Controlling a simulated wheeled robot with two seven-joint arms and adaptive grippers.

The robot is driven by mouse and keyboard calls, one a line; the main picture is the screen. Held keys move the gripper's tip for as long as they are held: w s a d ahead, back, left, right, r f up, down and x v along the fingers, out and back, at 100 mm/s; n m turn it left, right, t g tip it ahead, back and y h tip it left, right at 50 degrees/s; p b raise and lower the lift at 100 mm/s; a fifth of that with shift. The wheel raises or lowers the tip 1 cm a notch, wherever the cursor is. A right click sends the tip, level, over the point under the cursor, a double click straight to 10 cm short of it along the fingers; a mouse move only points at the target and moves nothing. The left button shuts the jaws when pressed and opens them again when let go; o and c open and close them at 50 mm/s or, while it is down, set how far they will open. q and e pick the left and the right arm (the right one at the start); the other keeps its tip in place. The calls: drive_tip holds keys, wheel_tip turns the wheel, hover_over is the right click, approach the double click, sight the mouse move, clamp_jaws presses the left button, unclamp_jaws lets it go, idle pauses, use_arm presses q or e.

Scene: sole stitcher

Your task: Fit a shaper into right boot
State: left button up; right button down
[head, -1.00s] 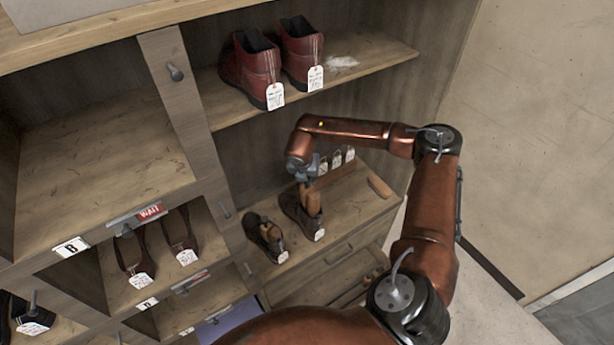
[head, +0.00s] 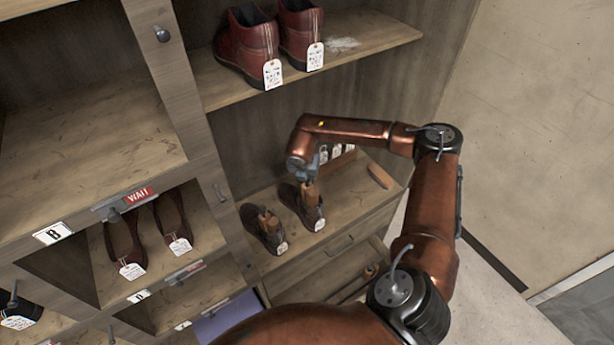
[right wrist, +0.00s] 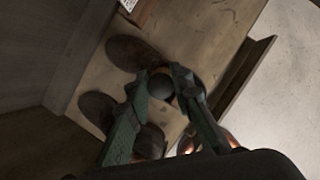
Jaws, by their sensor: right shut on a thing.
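The right boot (head: 306,212), dark brown with a white tag, stands on the lower wooden shelf top. A wooden shaper (head: 309,194) stands upright in its opening. My right gripper (head: 308,181) points down over this boot and is shut on the shaper's upper end. The right wrist view shows the two fingers (right wrist: 163,98) on either side of a dark round knob (right wrist: 160,86). How deep the shaper sits is hard to tell. The left boot (head: 262,236) stands beside it on the left with another wooden shaper (head: 268,220) in it. My left gripper is out of view.
A loose wooden piece (head: 380,176) lies to the right on the shelf top. White tags (head: 337,150) stand behind my gripper. Red-brown boots (head: 247,48) stand on the shelf above. A drawer (head: 345,285) below is partly open. Dark red shoes (head: 124,243) sit in a left cubby.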

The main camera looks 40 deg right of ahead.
sight(307, 184)
drive_tip(key=shift+f+b, duration=1.7)
drive_tip(key=shift+f, duration=0.7)
drive_tip(key=shift+s, duration=0.1)
drive_tip(key=c, duration=1.7)
unclamp_jaws()
drive_tip(key=shift+o, duration=0.2)
drive_tip(key=v, duration=1.2)
